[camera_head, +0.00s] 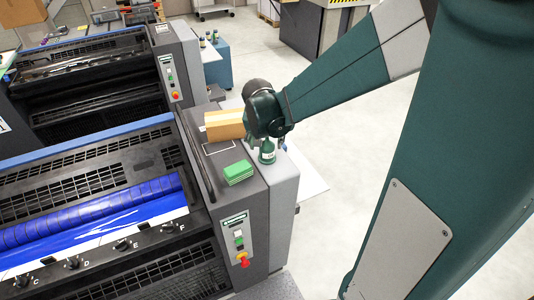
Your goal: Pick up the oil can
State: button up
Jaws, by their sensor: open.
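A small green oil can (267,154) with a pale label stands upright at the right edge of the grey top of the near press unit. My gripper (266,141) is right above and around its upper part, pointing down. The dark wrist hides most of the gripper and the top of the can. The jaws are open, and I cannot tell whether they touch the can.
A green block (238,172) lies just left and in front of the can. A cardboard box (224,125) is behind and left of it. A black rail (196,156) runs along the left. Open floor (330,120) lies to the right.

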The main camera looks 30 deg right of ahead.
aim_at(267, 148)
dwell(0.3)
jog(key=shift+x, duration=2.55)
jog(key=shift+s, duration=0.1)
jog(key=shift+c, duration=0.4)
jog(key=c, duration=1.1)
